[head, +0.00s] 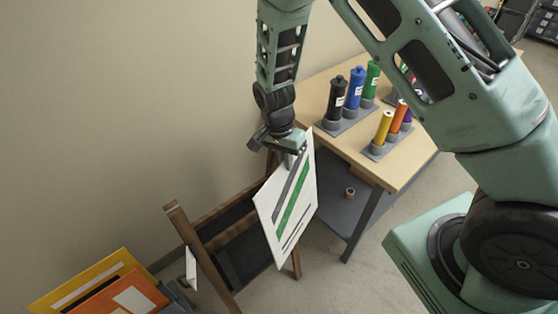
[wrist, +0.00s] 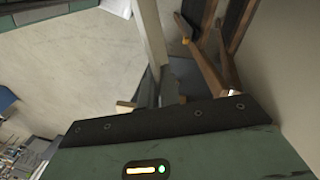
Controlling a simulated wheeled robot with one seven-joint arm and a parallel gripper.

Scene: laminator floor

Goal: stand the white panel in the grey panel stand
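The white panel (head: 285,205), with green and grey stripes, hangs tilted in the air in the head view. My gripper (head: 292,150) is shut on its upper edge. In the wrist view the panel (wrist: 151,35) shows nearly edge-on between the fingers of my gripper (wrist: 153,95). A grey piece (head: 180,297), seemingly the grey panel stand, shows at the lower left, beside a yellow panel (head: 88,282) and an orange panel (head: 128,294). Most of it is hidden or out of frame, and its slots cannot be made out.
A wooden easel-like frame (head: 202,258) with dark boards stands behind and left of the white panel; it also shows in the wrist view (wrist: 205,65). A wooden-topped table (head: 400,172) with several coloured bottles in grey holders stands to the right. Bare floor (head: 325,270) lies in front.

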